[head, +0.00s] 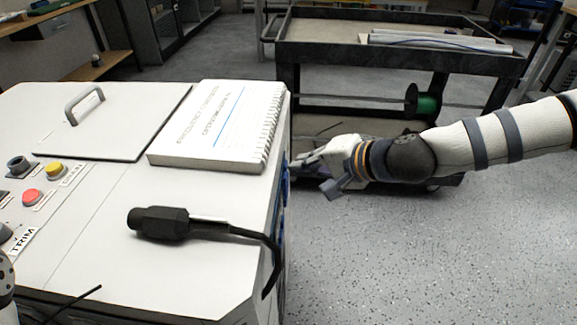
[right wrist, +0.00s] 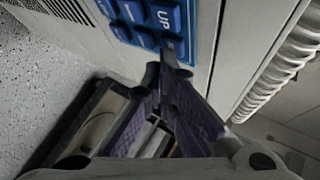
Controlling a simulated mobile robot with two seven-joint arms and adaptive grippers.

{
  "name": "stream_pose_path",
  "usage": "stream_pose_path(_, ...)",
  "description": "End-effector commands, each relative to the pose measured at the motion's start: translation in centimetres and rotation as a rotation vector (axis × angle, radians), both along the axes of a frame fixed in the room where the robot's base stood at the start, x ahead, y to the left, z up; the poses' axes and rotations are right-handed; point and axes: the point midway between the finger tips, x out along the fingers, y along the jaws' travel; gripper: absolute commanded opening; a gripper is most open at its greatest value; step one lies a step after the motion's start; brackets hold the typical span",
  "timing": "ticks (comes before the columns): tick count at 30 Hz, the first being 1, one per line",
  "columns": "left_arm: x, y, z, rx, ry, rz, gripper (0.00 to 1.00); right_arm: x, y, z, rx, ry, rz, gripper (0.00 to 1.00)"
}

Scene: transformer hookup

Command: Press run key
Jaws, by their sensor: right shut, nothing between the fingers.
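The blue keypad (right wrist: 135,18) is on the side panel of the white cabinet. Its key marked UP (right wrist: 163,17) is readable in the right wrist view. Other blue keys show beside it, but I cannot read a run label on any of them. In the head view only a thin blue edge of the keypad (head: 285,188) shows. My right gripper (head: 300,165) is at the cabinet's right side, shut and empty. In the right wrist view its fingertips (right wrist: 167,62) are close to the keypad's lower edge; I cannot tell whether they touch. My left gripper is not in view.
On the cabinet top (head: 90,240) are a spiral-bound manual (head: 215,125), a black cabled connector (head: 160,222), a red button (head: 32,197) and a yellow button (head: 55,171). A dark cart (head: 400,65) stands behind my right arm. Speckled floor (head: 430,260) is clear at the right.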

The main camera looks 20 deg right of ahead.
Motion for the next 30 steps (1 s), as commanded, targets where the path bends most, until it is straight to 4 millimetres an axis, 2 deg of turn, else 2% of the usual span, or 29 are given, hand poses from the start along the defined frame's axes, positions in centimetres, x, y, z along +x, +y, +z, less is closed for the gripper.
stream_pose_path(11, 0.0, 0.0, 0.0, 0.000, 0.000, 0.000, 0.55, 0.0, 0.1, 0.0, 0.001, 0.000, 0.001, 0.00)
stream_pose_path(21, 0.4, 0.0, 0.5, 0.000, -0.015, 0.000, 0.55, -0.6, -1.3, 0.2, 0.000, -0.002, 0.000, 0.00)
stream_pose_path(30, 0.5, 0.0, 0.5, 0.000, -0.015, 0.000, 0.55, -0.7, -1.5, 0.0, 0.000, 0.000, -0.001, 0.00)
